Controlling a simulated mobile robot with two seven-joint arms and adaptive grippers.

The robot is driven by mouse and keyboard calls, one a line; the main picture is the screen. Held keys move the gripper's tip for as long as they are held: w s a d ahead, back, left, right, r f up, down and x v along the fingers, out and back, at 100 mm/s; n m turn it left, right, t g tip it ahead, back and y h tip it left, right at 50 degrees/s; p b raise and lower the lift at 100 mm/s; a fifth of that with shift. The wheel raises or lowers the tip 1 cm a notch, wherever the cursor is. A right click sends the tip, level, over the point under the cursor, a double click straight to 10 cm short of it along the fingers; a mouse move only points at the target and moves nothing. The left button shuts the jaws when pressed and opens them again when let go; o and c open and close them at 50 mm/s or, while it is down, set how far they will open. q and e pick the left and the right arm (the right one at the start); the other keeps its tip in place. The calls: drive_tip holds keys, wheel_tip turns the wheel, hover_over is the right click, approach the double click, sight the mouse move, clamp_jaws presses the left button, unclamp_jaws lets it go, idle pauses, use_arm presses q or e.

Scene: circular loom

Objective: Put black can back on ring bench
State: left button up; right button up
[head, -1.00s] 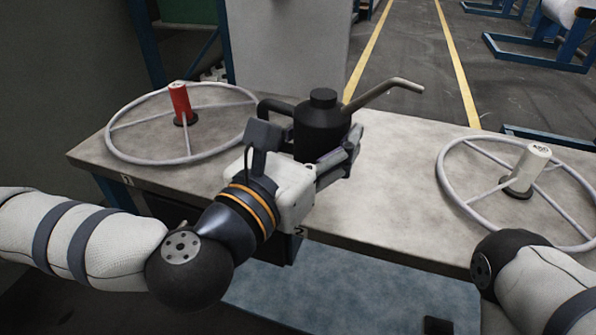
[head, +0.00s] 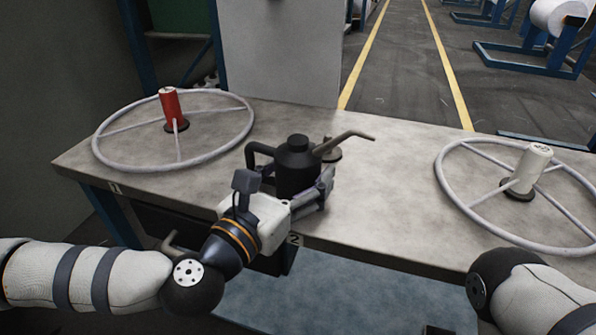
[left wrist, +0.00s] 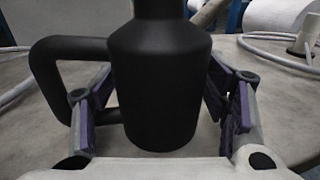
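The black can (head: 297,167) has a handle on its left and a long thin spout pointing right. It is upright at the middle of the ring bench (head: 390,200), near the front edge. My left gripper (head: 310,190) has its fingers on both sides of the can's body and appears shut on it. In the left wrist view the can (left wrist: 160,85) fills the space between the purple finger pads, its handle beyond the left finger. The fingers hide the can's base in the head view; I cannot tell whether it touches the bench. My right gripper is out of view.
A ring with a red spool (head: 170,105) lies at the bench's left. A ring with a white spool (head: 528,168) lies at its right. Bare bench lies between can and right ring.

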use_arm(q)
drive_tip(key=shift+r, duration=0.15)
drive_tip(key=shift+s+a+r, duration=0.1)
drive_tip(key=shift+s, duration=0.1)
drive_tip(key=v, duration=1.1)
drive_tip(key=shift+s+a+p, duration=0.2)
drive_tip(key=shift+s+p, duration=0.05)
drive_tip(key=shift+p, duration=0.05)
